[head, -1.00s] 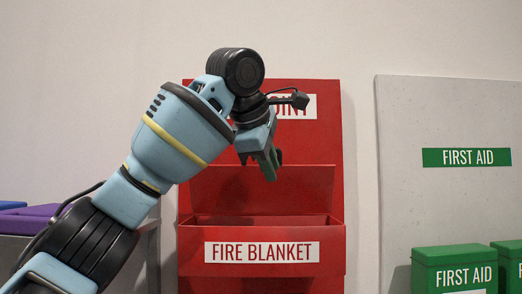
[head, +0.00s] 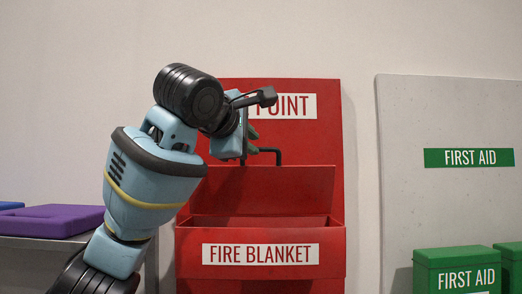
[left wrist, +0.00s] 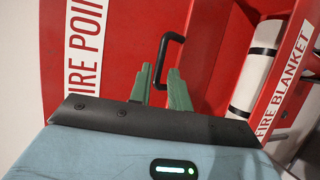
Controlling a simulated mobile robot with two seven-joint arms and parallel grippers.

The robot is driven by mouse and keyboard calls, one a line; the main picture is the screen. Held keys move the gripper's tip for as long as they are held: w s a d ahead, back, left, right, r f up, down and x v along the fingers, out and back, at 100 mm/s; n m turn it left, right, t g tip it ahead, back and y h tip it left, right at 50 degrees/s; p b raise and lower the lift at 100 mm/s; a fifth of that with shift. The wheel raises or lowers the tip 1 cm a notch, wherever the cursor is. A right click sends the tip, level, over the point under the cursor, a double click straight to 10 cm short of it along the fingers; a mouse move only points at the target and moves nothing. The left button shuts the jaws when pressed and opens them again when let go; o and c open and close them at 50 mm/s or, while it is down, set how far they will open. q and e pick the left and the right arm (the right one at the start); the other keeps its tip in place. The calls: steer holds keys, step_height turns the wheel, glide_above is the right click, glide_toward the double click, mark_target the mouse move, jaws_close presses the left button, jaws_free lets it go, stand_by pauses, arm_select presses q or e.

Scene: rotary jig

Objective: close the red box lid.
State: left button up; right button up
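The red fire blanket box (head: 188,258) is mounted on a red board in the middle of the head view. Its red lid (head: 295,190) stands open, tilted up at the back of the box, with a black handle (head: 278,156) at its top edge. My left gripper (head: 252,134) is beside the handle, partly hidden by its own wrist. In the left wrist view its green fingers (left wrist: 160,78) are apart with nothing held. The black handle also shows there just beyond the fingertips (left wrist: 161,58). I cannot tell whether they touch. My right gripper is in neither view.
A white roll (left wrist: 257,68) lies inside the open box. Green first aid boxes (head: 455,268) and a grey panel (head: 450,110) are at the right. A purple case (head: 55,220) rests on a grey table at the left.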

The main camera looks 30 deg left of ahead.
mark_target(260, 148)
arm_select(q)
steer(key=x, duration=0.5)
steer(key=shift+w+f, duration=0.1)
steer(key=shift+w, duration=0.3)
jaws_close()
